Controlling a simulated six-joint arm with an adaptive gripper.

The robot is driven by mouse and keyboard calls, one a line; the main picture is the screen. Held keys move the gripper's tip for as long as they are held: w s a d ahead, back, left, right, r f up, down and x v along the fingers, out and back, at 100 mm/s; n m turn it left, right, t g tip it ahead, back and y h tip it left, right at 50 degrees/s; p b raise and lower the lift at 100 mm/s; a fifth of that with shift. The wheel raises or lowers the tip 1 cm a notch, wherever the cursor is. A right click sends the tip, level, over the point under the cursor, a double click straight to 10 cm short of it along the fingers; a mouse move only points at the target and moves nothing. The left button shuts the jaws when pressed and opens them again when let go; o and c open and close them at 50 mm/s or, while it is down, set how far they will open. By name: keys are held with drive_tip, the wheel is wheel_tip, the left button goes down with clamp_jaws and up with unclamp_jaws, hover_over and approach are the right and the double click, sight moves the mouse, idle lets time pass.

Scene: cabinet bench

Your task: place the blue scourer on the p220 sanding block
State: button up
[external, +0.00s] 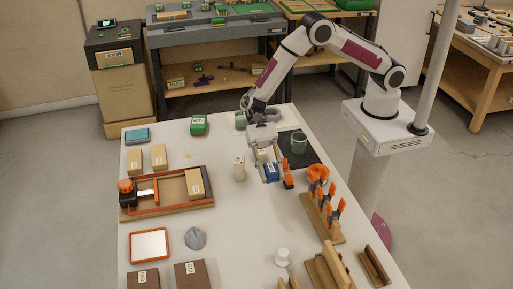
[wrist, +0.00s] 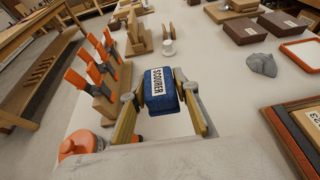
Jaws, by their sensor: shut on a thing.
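The blue scourer (wrist: 160,90), with a white SCOURER label, is between the fingers of my gripper (wrist: 162,104). In the external view the scourer (external: 272,173) is held over the right part of the white table, and my gripper (external: 268,167) points down at it. Several tan labelled blocks stand to the left: a pair (external: 134,160) at the table's left, one (external: 194,182) in the orange-edged wooden tray, and a pale upright one (external: 239,168) near my gripper. Their labels are too small to read, so I cannot tell which is the p220 sanding block.
A wooden rack with orange-handled tools (external: 322,215) stands right of and nearer than my gripper. The table's middle is clear.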

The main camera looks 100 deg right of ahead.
drive_tip(key=w+d+r+m+t+h, duration=0.1)
drive_tip(key=w+d+m+t, duration=0.3)
drive_tip(key=d, duration=0.7)
drive_tip(key=w+d+r+m+t+h, duration=0.1)
drive_tip(key=w+d+t, duration=0.1)
drive_tip(key=w+d, duration=0.7)
wheel_tip(320, 180, up, 2)
drive_tip(key=m+t+h, duration=0.6)
drive_tip(key=m, duration=0.2)
hover_over(197, 121)
drive_tip(key=shift+s+r, duration=0.1)
drive_tip(key=shift+r, duration=0.05)
drive_tip(key=shift+f, duration=3.15)
drive_tip(key=shift+f, duration=1.9)
drive_tip(key=shift+f, duration=0.1)
